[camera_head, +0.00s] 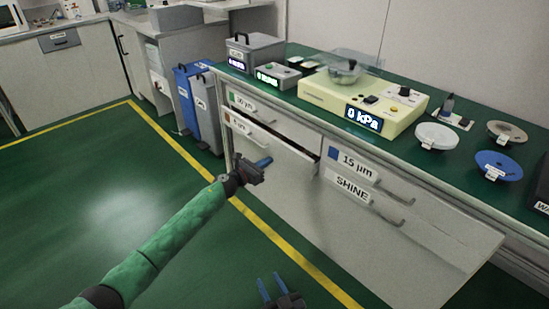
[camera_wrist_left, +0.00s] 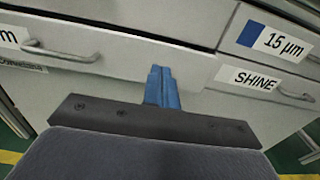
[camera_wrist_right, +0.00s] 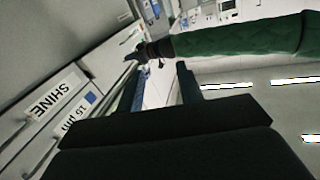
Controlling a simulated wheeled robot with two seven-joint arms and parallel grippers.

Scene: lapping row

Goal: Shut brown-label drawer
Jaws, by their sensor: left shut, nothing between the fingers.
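The brown-label drawer (camera_head: 285,152) is the lower left one in the cabinet in the head view. It stands partly pulled out, with a dark gap along its top edge. Its label (camera_head: 238,124) is at the front's left end beside a handle. In the left wrist view the drawer front (camera_wrist_left: 115,70) spans the upper left. My left gripper (camera_head: 264,162) is shut and empty, its blue fingers (camera_wrist_left: 161,87) pointing at the front's right part; whether they touch it I cannot tell. My right gripper (camera_head: 271,286) is open and empty, low before the cabinet.
The 15 µm drawer (camera_head: 358,170) and the SHINE drawer (camera_head: 352,188) are beside it on the right, looking closed. A drawer labelled with green (camera_head: 243,102) is above. Blue and grey bins (camera_head: 200,108) stand left of the cabinet. The green floor (camera_head: 75,190) in front is clear.

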